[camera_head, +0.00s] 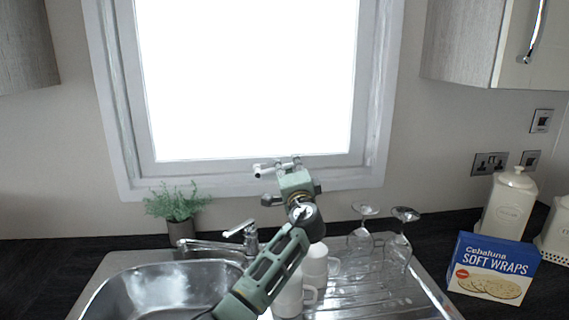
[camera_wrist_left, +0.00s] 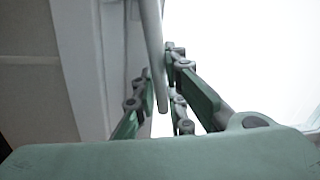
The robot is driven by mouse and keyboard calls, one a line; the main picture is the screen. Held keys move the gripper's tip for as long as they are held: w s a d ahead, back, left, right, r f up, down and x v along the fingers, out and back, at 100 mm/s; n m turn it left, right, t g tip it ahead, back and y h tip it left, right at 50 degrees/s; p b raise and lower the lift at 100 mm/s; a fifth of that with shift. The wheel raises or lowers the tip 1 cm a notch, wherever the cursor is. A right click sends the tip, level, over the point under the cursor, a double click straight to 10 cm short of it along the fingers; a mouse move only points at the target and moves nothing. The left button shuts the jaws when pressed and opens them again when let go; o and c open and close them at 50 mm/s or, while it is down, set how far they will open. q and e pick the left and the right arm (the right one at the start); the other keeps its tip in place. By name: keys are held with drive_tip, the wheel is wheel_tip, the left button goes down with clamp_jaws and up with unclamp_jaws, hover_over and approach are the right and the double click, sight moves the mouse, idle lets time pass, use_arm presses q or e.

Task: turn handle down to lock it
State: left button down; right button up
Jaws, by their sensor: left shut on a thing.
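The window handle (camera_wrist_left: 152,50) is a slim pale bar beside the white window frame in the left wrist view. It runs nearly upright in that picture, and its free end lies between the fingers. My left gripper (camera_head: 278,166) is at the lower edge of the window in the head view. It also shows in the left wrist view (camera_wrist_left: 160,80), with its green jointed fingers shut on the handle. In the head view the gripper hides most of the handle, so its angle is hard to tell there. My right gripper is not in view.
Below my left arm are a sink (camera_head: 165,290), a tap (camera_head: 245,238), white mugs (camera_head: 316,264) and upturned glasses (camera_head: 401,240). A plant (camera_head: 178,205) stands left. A wraps box (camera_head: 493,270) and a white canister (camera_head: 509,205) stand right. The window (camera_head: 245,80) is bright.

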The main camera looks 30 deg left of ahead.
use_arm(q)
wheel_tip(320, 180, down, 3)
drive_tip(key=m, duration=0.3)
drive_tip(key=shift+w+d+r+m+t+h, duration=0.1)
drive_tip(key=shift+d+r+m+t+h, duration=0.05)
drive_tip(key=shift+m+t+h, duration=0.2)
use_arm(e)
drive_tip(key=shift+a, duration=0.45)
use_arm(q)
drive_tip(key=c, duration=1.8)
unclamp_jaws()
drive_tip(key=shift+o, duration=0.2)
drive_tip(key=shift+r, duration=0.25)
wheel_tip(320, 180, up, 10)
drive_tip(key=shift+f, duration=0.15)
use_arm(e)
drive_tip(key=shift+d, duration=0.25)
use_arm(q)
drive_tip(key=shift+d, duration=0.15)
